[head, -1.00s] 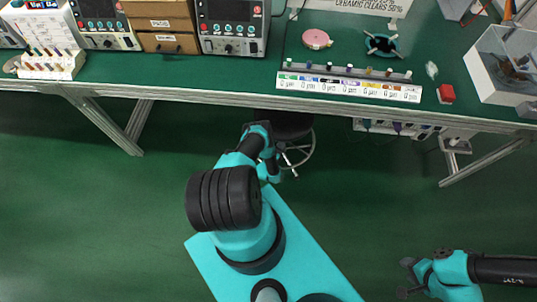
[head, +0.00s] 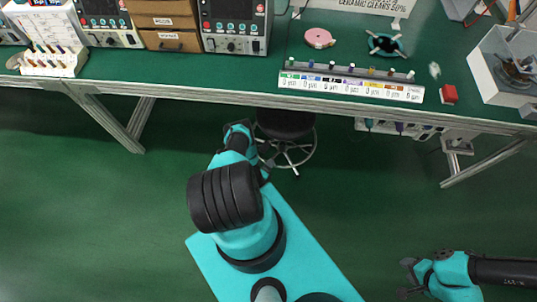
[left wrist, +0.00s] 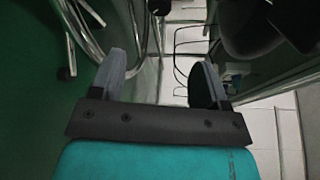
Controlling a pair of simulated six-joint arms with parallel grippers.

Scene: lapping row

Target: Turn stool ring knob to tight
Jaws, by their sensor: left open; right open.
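The stool shows in the head view as a dark round seat (head: 287,124) with a chrome foot ring (head: 312,150) below it, by the table's front edge. In the left wrist view, chrome tubing (left wrist: 91,42) curves at the upper left. I cannot clearly make out the ring knob. My left gripper (head: 266,166) is just left of the ring, partly hidden by its own arm. The left wrist view shows its two fingers (left wrist: 160,82) apart, with nothing held between them. My right gripper (head: 405,279) is open and empty at the lower right, far from the stool.
Slanted table legs (head: 112,125) stand at both sides. The floor right of the stool is clear.

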